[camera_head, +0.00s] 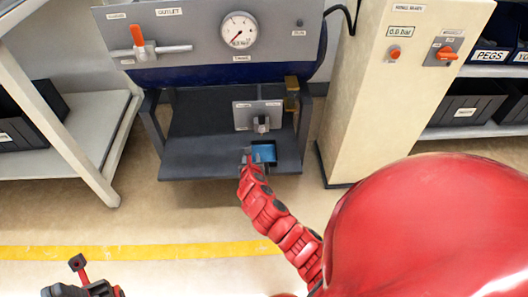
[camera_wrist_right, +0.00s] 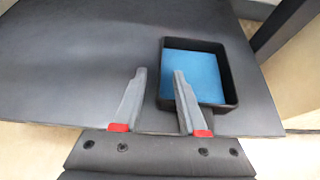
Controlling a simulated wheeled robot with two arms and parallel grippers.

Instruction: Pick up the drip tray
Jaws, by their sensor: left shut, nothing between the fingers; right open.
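The drip tray (camera_wrist_right: 233,86) is a square black tray with a blue inside. It lies on the dark lower shelf (camera_wrist_right: 70,65), near its front right edge. In the head view the tray (camera_head: 275,154) shows partly, beside my right gripper (camera_head: 248,157). In the right wrist view my right gripper (camera_wrist_right: 160,73) is open at the tray's left side. Its right finger covers part of the tray; its left finger is over bare shelf. The tray's left wall shows between the fingertips. Contact cannot be told. My left gripper (camera_head: 77,264) is shut and empty at bottom left, far from the tray.
A grey valve plate (camera_head: 257,115) stands on the shelf behind the tray. Above is a panel with a gauge (camera_head: 239,30) and an orange-handled valve (camera_head: 138,38). A beige cabinet (camera_head: 365,100) stands close on the right. The shelf's left part is clear.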

